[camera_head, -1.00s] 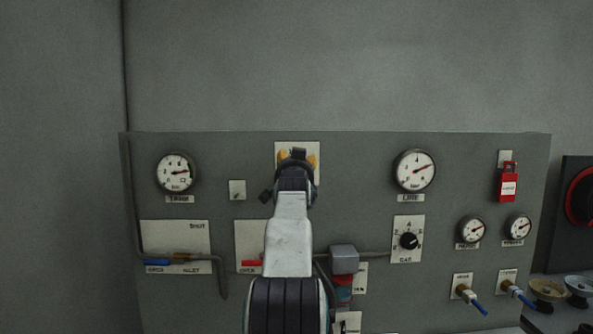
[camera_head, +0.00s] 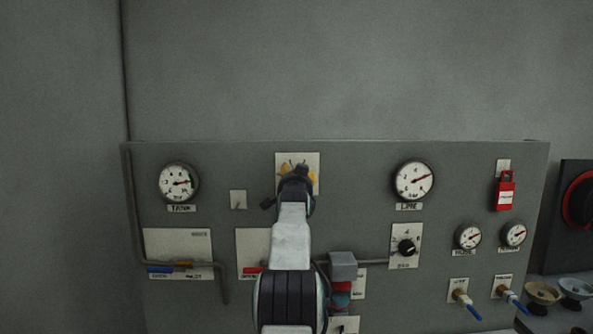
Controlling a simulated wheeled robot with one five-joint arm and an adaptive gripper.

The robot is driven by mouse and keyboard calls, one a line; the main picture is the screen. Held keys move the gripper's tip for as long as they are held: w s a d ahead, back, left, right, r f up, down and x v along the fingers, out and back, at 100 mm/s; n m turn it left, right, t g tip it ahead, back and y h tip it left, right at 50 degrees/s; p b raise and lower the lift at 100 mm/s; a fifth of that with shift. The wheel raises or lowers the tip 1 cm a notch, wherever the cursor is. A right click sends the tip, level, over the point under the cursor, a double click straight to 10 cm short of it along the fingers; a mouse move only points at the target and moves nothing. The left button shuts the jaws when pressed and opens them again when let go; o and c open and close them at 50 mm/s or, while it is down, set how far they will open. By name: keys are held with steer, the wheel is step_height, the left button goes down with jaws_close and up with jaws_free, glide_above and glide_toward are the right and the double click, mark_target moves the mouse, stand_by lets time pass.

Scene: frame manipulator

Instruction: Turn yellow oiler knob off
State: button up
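The yellow oiler knob (camera_head: 284,171) shows only in part, on a pale plate (camera_head: 311,160) at the top middle of the grey panel. My arm and gripper (camera_head: 295,178) cover its middle and lower part. Yellow shows on both sides of the gripper's dark end. The gripper is in front of the knob in this view; I cannot tell whether it touches it. The knob's setting cannot be read.
Gauges (camera_head: 178,183) and (camera_head: 413,181) flank the plate on the panel (camera_head: 350,205). A black dial (camera_head: 407,247), a red lock tag (camera_head: 505,190) and blue-handled valves (camera_head: 467,303) are at right. A grey box (camera_head: 343,265) is beside my arm. The wall above is clear.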

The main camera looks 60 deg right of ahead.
steer(key=shift+w+d+p, duration=0.35)
steer(key=shift+d+p, duration=0.1)
steer(key=shift+d, duration=0.2)
steer(key=shift+c, duration=0.4)
steer(key=c, duration=1.1)
steer(key=shift+f, duration=0.1)
steer(key=shift+c, duration=0.2)
